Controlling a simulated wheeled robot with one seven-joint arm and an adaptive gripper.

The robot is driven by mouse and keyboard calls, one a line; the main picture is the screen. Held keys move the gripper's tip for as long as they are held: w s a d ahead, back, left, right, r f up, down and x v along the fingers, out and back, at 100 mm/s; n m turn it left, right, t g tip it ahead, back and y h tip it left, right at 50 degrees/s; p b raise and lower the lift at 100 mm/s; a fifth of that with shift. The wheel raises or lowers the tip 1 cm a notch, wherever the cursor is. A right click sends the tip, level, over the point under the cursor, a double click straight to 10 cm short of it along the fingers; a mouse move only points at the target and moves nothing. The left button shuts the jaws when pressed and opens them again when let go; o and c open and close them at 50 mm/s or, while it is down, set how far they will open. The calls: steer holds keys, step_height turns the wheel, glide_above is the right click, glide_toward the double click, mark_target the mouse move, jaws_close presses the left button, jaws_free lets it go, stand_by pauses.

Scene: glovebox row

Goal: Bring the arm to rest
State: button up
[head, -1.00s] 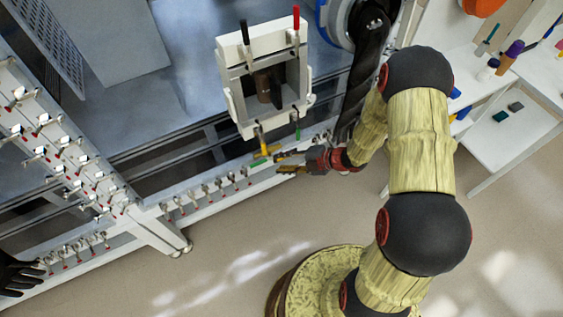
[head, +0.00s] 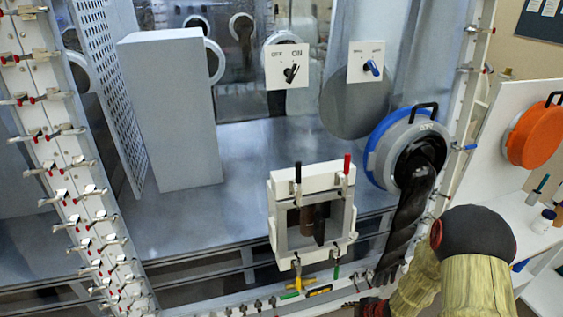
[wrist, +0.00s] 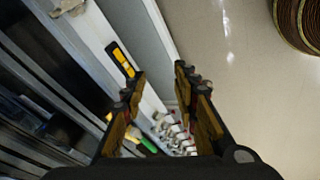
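My gripper shows in the wrist view (wrist: 158,88) with its two wooden-looking fingers spread apart and nothing between them. Behind the fingers lie the white ledge and the pale floor. In the head view only a dark red part of my wrist shows at the bottom edge, and the fingertips are out of frame. My arm, with pale yellow sleeves and a black joint, fills the lower right corner there. A black and yellow tool (wrist: 120,58) lies on the white ledge in the wrist view, left of the fingers and apart from them; it also shows in the head view (head: 319,291).
A white frame box (head: 275,215) with red and black handles stands at the ledge. A black glove (head: 412,225) hangs from a blue-rimmed port (head: 377,150) close to my arm. An orange disc (head: 536,134) is at the right. Open floor (wrist: 245,95) lies right of the gripper.

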steer(key=s+d+r+m+g+h, duration=0.1)
steer(key=s+d+r+m+h, duration=0.1)
steer(key=d+r+m+h, duration=0.45)
steer(key=s+d+r+m+g, duration=0.1)
steer(key=s+d+r+m, duration=0.15)
steer(key=r, duration=0.35)
steer(key=s+d+r+m+g, duration=0.1)
steer(key=s+d+r+m, duration=0.15)
steer(key=s+r, duration=0.2)
steer(key=s+a+r+m+t+y, duration=0.1)
steer(key=s+a+r, duration=0.3)
steer(key=r, duration=0.5)
steer(key=s+a+r+m+t, duration=0.1)
steer(key=s+a+r+m, duration=0.1)
steer(key=a+r, duration=0.4)
steer(key=s+a+r+m+t+y, duration=0.1)
steer(key=s+a+r, duration=0.4)
steer(key=r, duration=0.7)
steer(key=shift+s+a+m+t+y, duration=0.25)
steer(key=shift+s+m+t+y, duration=0.1)
steer(key=shift+m, duration=0.4)
